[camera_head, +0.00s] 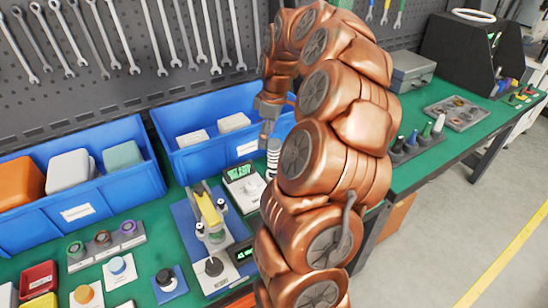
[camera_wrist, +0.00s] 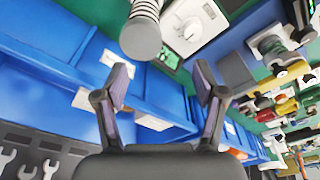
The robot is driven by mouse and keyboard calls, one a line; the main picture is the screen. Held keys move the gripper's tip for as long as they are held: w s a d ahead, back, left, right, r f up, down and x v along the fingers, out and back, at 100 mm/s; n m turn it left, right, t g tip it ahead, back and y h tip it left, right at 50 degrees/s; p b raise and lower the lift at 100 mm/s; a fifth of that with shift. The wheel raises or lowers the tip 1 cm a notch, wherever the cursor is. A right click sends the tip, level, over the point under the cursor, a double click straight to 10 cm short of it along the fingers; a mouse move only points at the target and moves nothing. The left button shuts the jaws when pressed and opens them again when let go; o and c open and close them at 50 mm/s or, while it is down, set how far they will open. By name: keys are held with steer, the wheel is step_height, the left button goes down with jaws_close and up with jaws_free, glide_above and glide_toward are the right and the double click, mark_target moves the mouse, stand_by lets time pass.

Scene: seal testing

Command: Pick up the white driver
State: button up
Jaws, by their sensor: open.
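A row of small upright drivers stands in a dark rack (camera_head: 408,152) on the green bench, right of my arm. The one at its right end has a pale top and looks like the white driver (camera_head: 439,123); it is small here. My gripper (camera_head: 266,128) is over the bench left of that rack, partly behind my arm. In the wrist view my gripper (camera_wrist: 162,80) has its fingers apart with nothing between them. A white ribbed cylinder (camera_wrist: 146,12) with a grey round end is just beyond the fingertips; it also shows below my gripper in the head view (camera_head: 273,150).
Blue bins (camera_head: 83,208) line the back of the bench below a pegboard of wrenches. A small scale with a green display (camera_head: 240,172) and a yellow-handled press (camera_head: 207,207) stand close by. A tray of rings (camera_head: 457,112) is beyond the rack.

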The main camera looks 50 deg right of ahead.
mark_target(275, 142)
steer(key=d, duration=0.2)
steer(key=shift+s+d+f, duration=0.3)
steer(key=shift+d+f, duration=0.15)
steer(key=shift+f, duration=0.1)
step_height(275, 142, down, 2)
steer(key=shift+w+p, duration=0.1)
steer(key=shift+p, duration=0.4)
steer(key=shift+f+p, duration=0.5)
steer(key=shift+f, duration=0.2)
steer(key=shift+a+f+p, duration=0.15)
steer(key=shift+f+p, duration=0.2)
steer(key=shift+f, duration=0.65)
steer(key=shift+a+f+p, duration=0.1)
steer(key=shift+f+p, duration=0.25)
steer(key=shift+f, duration=0.6)
jaws_close()
steer(key=shift+r, duration=0.1)
